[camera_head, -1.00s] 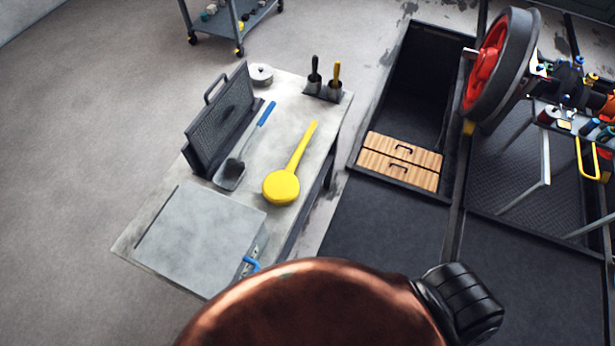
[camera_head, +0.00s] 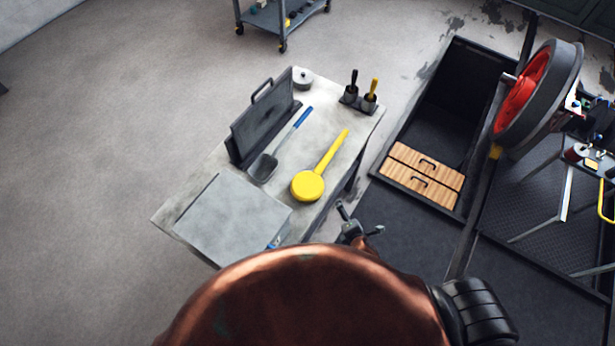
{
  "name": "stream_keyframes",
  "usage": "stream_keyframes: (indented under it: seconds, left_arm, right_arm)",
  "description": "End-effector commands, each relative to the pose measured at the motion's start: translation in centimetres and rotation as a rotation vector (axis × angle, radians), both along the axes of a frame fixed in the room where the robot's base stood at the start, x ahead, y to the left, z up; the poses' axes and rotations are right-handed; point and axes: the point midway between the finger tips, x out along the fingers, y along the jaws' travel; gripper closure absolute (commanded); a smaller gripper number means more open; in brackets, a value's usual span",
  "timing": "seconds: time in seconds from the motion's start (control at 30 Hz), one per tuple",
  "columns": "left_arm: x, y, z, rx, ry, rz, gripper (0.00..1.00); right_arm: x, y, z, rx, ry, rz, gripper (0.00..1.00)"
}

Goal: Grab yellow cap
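A yellow piece with a round, flat head and a long handle lies on the grey worktable (camera_head: 180,212). Its round head (camera_head: 307,186) points toward me and its handle leads away to the upper right. I cannot tell whether this is the yellow cap; no other clear yellow cap shows. A dark gripper (camera_head: 360,220), apparently my right, shows beyond the table's near right edge, with its fingers spread and nothing between them. It is apart from the yellow piece. My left gripper is not in view.
A blue-handled shovel (camera_head: 264,167) lies left of the yellow piece. A dark upright panel (camera_head: 262,122), a small pot (camera_head: 302,78) and a brush holder (camera_head: 359,104) stand on the table. A pit with wooden drawers (camera_head: 424,175) and a red-black wheel (camera_head: 540,95) are at right.

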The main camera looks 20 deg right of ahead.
Motion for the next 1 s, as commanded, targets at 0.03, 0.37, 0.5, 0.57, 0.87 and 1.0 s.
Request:
stream_keyframes:
  seconds: [0.03, 0.37, 0.5, 0.57, 0.87, 1.0]
  left_arm:
    - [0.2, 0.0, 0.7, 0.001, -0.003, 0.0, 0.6]
    - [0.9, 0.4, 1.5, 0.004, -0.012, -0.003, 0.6]
    - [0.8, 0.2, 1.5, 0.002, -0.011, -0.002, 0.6]
    - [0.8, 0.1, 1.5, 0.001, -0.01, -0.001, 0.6]
    - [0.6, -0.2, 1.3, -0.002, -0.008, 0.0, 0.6]
    - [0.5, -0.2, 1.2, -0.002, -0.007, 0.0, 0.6]
  right_arm:
    - [0.6, 0.2, 3.4, -0.052, -0.035, 0.041, 0.0]
    - [3.6, 5.9, 11.1, -0.518, -0.182, 0.463, 0.0]
    - [4.3, 9.7, 11.4, -0.716, -0.237, 0.653, 0.0]
    - [4.5, 11.1, 11.5, -0.783, -0.257, 0.717, 0.0]
    - [6.2, 13.1, 11.0, -0.886, -0.292, 0.809, 0.0]
    - [7.5, 13.2, 10.6, -0.884, -0.291, 0.807, 0.0]
